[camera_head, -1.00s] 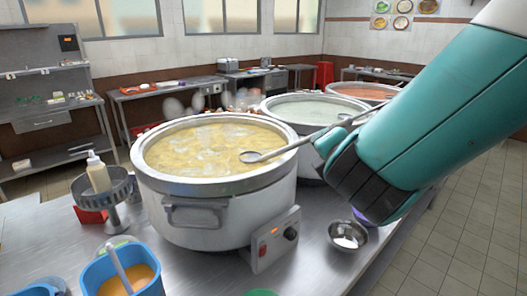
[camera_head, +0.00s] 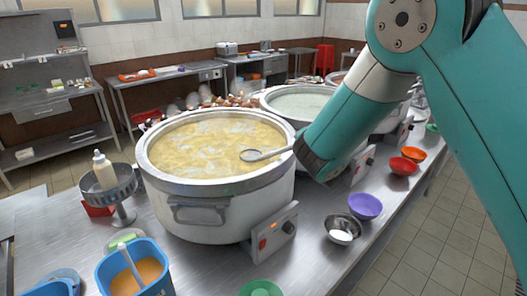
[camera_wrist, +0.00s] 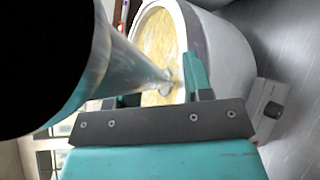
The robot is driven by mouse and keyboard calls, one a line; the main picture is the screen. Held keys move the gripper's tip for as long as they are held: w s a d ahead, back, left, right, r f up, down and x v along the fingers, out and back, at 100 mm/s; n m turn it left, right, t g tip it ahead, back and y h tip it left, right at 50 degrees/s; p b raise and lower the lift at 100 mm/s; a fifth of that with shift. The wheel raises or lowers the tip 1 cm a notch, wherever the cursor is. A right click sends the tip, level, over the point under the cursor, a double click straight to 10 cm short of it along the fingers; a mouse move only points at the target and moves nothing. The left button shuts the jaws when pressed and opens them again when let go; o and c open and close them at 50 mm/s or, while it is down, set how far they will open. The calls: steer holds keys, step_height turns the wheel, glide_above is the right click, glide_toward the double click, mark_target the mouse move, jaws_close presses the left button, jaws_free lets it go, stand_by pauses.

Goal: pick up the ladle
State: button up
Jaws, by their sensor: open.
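The ladle (camera_head: 262,154) rests in the near stockpot (camera_head: 205,215), its bowl in the yellow congee and its handle over the right rim. My gripper (camera_head: 310,167) is at that rim, beside the handle; its fingers are mostly hidden in the head view. In the wrist view, a large grey tapering shape, seemingly the ladle handle (camera_wrist: 125,68), runs close to the camera toward the congee. My open gripper (camera_wrist: 152,90) shows one teal finger right of the handle; the other is largely hidden behind it. I cannot tell whether the handle touches a finger.
A second pot (camera_head: 305,105) stands behind. A metal bowl (camera_head: 342,229), a purple bowl (camera_head: 365,206) and red and orange bowls (camera_head: 403,166) lie along the right counter edge. A blue container (camera_head: 135,268) and a bottle on a stand (camera_head: 104,170) are at left.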

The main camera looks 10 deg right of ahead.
jaws_close()
stand_by(0.4)
